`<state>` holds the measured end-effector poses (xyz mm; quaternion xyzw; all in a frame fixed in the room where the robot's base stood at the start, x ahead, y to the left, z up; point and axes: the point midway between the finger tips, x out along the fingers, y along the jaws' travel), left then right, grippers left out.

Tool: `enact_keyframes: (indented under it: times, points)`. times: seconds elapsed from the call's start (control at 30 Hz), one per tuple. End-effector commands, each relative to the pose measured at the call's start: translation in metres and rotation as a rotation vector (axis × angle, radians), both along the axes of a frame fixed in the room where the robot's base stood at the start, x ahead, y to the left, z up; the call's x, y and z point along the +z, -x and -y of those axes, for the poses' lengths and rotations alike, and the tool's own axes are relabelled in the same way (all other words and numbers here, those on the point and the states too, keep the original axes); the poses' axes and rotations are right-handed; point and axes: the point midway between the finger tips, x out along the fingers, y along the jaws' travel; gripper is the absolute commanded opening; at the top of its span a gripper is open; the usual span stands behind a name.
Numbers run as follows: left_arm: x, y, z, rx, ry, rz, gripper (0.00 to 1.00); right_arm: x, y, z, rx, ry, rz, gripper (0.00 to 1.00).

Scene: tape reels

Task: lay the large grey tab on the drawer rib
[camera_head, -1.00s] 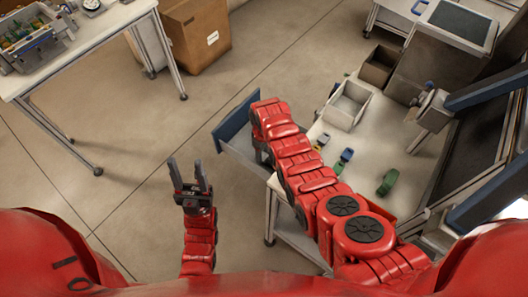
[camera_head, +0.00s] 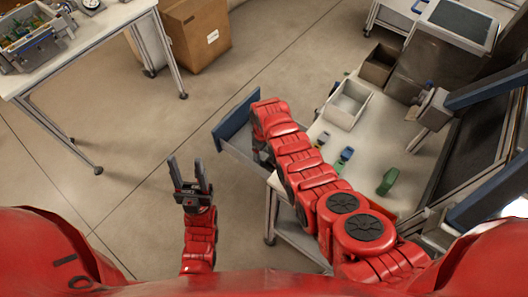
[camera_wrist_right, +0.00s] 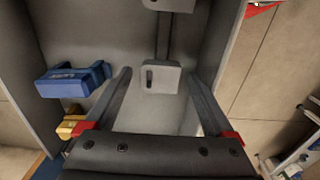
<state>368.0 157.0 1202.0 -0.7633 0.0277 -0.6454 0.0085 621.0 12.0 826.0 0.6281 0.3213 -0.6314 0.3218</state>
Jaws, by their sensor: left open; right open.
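In the right wrist view a grey tab (camera_wrist_right: 160,80) with a small dark slot lies between the fingertips of my right gripper (camera_wrist_right: 158,75). The fingers are spread, and the tab looks clear of both. A dark narrow strip (camera_wrist_right: 163,36), perhaps the drawer rib, runs up from the tab to a second grey piece (camera_wrist_right: 170,4) cut by the top edge. I cannot tell which grey piece is the large one. In the head view the open drawer (camera_head: 236,118) shows, but my right arm hides its gripper. My left gripper (camera_head: 188,170) is open and empty above the floor.
A blue piece (camera_wrist_right: 72,80) and a yellow piece (camera_wrist_right: 71,124) sit left of my right gripper. On the bench (camera_head: 367,180) are a green reel (camera_head: 387,181), a small blue piece (camera_head: 346,155) and a pale bin (camera_head: 347,104). A carton (camera_head: 195,35) stands on the floor.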

Motion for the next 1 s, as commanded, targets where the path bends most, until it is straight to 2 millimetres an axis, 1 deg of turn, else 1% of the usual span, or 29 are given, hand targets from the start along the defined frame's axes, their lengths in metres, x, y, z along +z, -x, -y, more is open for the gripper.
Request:
enact_keyframes:
  times: [0.17,0.37,0.4,0.57,0.7,0.77,0.8,0.9,1.0]
  points:
    - [-0.002,0.0,0.0,0.0,0.0,0.0,0.5,0.01,-0.002,-0.001,0.001,0.0,0.003,0.88]
    - [-0.006,0.0,0.0,0.0,0.0,0.0,0.5,0.031,-0.001,0.0,0.0,-0.002,0.005,0.88]
    - [-0.011,0.0,0.0,0.0,0.0,0.0,0.5,0.037,-0.001,-0.001,0.0,-0.002,0.004,0.88]
    - [-0.02,0.0,0.0,0.0,0.0,0.0,0.5,0.063,-0.002,-0.001,0.0,-0.003,0.007,0.88]
    - [-0.03,0.0,0.0,0.0,0.0,0.0,0.5,0.089,-0.002,-0.001,0.0,-0.002,0.006,0.88]
    - [-0.014,0.0,0.0,0.0,0.0,-0.001,0.5,0.108,-0.001,0.0,-0.001,-0.001,0.002,0.88]
    - [-0.01,0.0,0.0,0.0,0.0,0.001,0.5,0.113,-0.001,0.0,0.0,0.0,0.001,0.88]
    - [-0.006,0.0,0.0,0.0,0.0,0.001,0.5,0.12,0.0,0.0,0.0,0.0,0.0,0.88]
    - [-0.004,0.0,0.0,0.0,0.0,0.0,0.5,0.122,0.0,0.0,0.0,-0.001,-0.001,0.88]
